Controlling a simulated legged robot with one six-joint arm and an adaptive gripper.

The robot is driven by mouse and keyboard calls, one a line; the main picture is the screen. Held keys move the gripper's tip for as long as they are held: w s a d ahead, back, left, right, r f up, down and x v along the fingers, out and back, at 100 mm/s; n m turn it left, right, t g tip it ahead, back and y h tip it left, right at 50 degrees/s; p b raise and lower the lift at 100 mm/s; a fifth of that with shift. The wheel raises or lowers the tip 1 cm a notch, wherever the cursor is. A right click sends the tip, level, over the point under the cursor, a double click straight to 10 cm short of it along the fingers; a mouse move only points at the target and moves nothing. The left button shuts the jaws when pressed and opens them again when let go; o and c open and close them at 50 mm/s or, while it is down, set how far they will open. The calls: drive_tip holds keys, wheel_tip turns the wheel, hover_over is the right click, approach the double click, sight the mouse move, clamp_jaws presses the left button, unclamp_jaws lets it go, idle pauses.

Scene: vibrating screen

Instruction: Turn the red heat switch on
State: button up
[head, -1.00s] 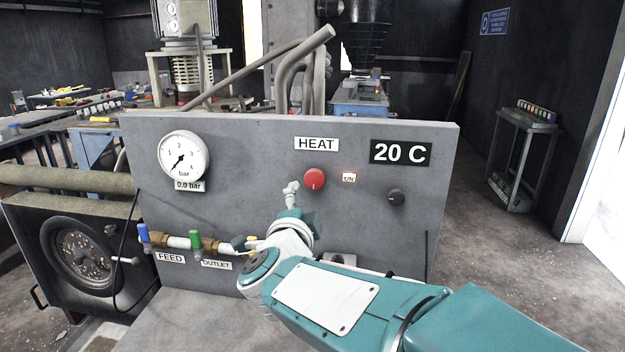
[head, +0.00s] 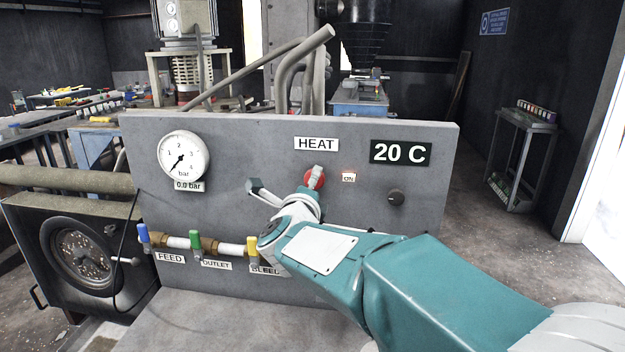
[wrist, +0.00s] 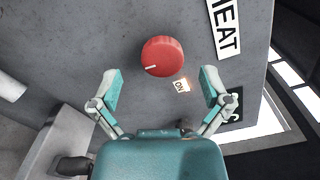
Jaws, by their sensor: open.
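The red heat switch (head: 310,180) is a round knob on the grey panel under the HEAT label (head: 316,144). My gripper (head: 285,184) partly covers it in the head view. In the wrist view the red switch (wrist: 162,56) shows in full, with a white mark on its face pointing toward the lower left of the picture. The ON label (wrist: 182,86) beside it looks lit. My gripper (wrist: 161,88) is open and empty, with its fingers spread wide. The switch lies ahead of the fingertips, roughly between them, and they do not appear to touch it.
A display (head: 401,152) reads 20 C, with a dark knob (head: 396,198) below it. A pressure gauge (head: 183,156) reads 0.0 bar. Blue (head: 143,233), green (head: 195,240) and yellow (head: 252,245) valve handles sit low on the panel.

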drive_tip(key=shift+w+d, duration=0.2)
drive_tip(key=shift+w, duration=0.75)
drive_tip(key=shift+w+d, duration=0.2)
drive_tip(key=shift+w, duration=0.75)
drive_tip(key=c, duration=1.2)
drive_tip(key=shift+o, duration=0.2)
